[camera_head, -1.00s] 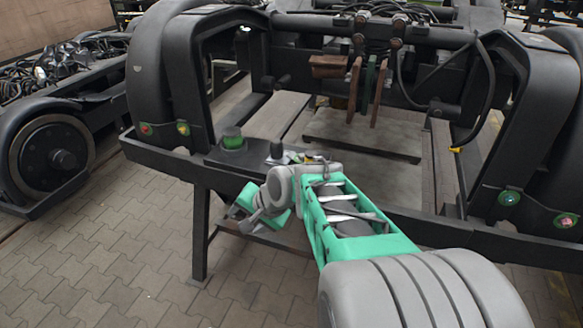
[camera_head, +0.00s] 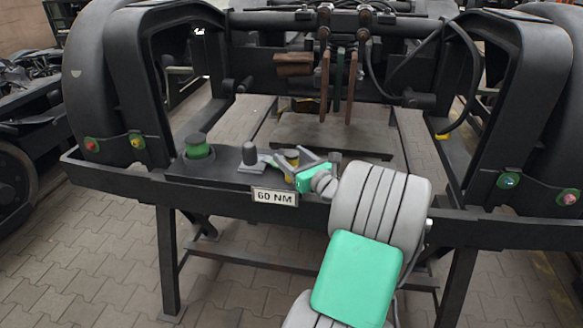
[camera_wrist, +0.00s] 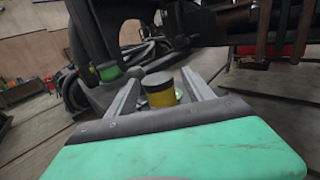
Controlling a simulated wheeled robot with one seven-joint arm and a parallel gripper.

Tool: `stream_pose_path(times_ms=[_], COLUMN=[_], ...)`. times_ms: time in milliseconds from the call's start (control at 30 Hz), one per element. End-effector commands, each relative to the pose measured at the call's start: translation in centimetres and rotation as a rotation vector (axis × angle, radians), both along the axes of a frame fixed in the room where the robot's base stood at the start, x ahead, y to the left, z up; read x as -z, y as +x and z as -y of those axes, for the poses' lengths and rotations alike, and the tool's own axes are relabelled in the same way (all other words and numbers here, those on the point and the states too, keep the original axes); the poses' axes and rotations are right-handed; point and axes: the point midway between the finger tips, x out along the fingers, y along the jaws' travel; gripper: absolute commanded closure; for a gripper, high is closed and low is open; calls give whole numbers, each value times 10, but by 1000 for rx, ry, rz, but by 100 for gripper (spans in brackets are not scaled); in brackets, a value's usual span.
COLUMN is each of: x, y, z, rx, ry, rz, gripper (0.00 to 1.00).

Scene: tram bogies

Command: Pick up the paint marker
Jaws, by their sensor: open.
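A short yellow cylinder with a dark grey cap (camera_wrist: 159,92), which may be the paint marker, stands upright on the black shelf of the frame. It also shows in the head view as a yellow bit (camera_head: 291,156), partly hidden by my gripper. My gripper (camera_wrist: 162,80) is open, with one finger on each side of the yellow cylinder in the wrist view. In the head view my gripper (camera_head: 288,161) is low over the shelf. I cannot tell whether the fingers touch the cylinder.
Tiled floor lies below.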

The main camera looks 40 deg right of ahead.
Motion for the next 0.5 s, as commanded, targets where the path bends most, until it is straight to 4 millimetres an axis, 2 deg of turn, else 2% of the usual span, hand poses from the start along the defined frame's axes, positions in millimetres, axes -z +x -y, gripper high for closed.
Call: stream_pose_path(times_ms=[33, 167, 400, 500], x=[-1, -1, -1, -1], y=[11, 27, 28, 27], z=[-1, 2, 4, 5], rx=[-6, -3, 2, 3], ry=[-3, -2, -2, -2], rz=[1, 0, 0, -1], gripper=[39, 39, 40, 48])
